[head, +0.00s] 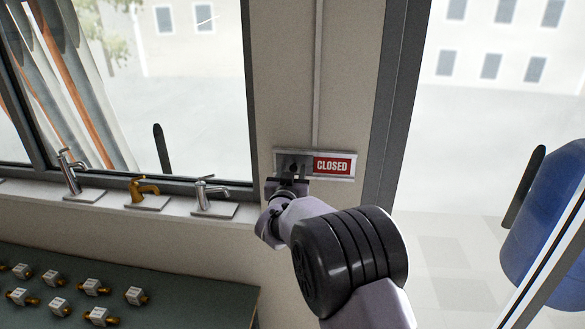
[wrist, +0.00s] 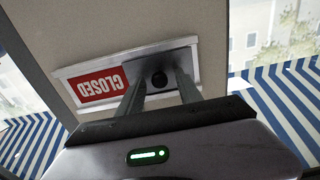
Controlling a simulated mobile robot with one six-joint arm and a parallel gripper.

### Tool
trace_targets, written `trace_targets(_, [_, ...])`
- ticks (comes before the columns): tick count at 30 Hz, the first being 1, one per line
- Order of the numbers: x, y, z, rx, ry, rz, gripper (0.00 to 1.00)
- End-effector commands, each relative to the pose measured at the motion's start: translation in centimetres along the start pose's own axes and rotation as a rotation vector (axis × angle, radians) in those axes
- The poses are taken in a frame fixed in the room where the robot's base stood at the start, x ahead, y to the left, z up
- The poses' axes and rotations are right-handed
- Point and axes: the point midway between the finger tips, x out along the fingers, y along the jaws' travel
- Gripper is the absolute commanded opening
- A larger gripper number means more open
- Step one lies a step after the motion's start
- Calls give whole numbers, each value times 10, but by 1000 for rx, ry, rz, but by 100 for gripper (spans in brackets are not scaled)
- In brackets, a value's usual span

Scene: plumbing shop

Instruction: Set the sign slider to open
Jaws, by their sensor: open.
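The sign slider (head: 339,178) is a metal-framed plate on the wall post between the window and the door. Its right part shows a red panel reading CLOSED (head: 332,166). Its left part is a grey cover with a dark round knob. In the wrist view the red CLOSED panel (wrist: 103,86) appears upside down at the left, and the knob (wrist: 159,79) sits on the grey cover. My gripper (wrist: 160,80) is open, with one finger on each side of the knob. I cannot tell whether the fingers touch it. In the head view my gripper (head: 293,178) partly covers the sign's left part.
Several taps stand on the window sill, including a brass one (head: 143,190) and a chrome one (head: 209,196) near the sign. A dark green table (head: 180,284) with several small fittings is below. A blue rounded object (head: 550,225) is at the far right. A thin strip runs up above the sign.

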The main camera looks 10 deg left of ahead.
Motion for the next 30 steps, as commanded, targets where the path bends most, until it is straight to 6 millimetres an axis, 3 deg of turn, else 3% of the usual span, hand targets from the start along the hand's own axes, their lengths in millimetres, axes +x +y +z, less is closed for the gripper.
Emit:
trace_targets(7, [2, 0, 0, 0, 1, 0, 42])
trace_targets(14, [1, 0, 0, 0, 0, 0, 0])
trace_targets(30, [1, 0, 0, 0, 0, 0, 0])
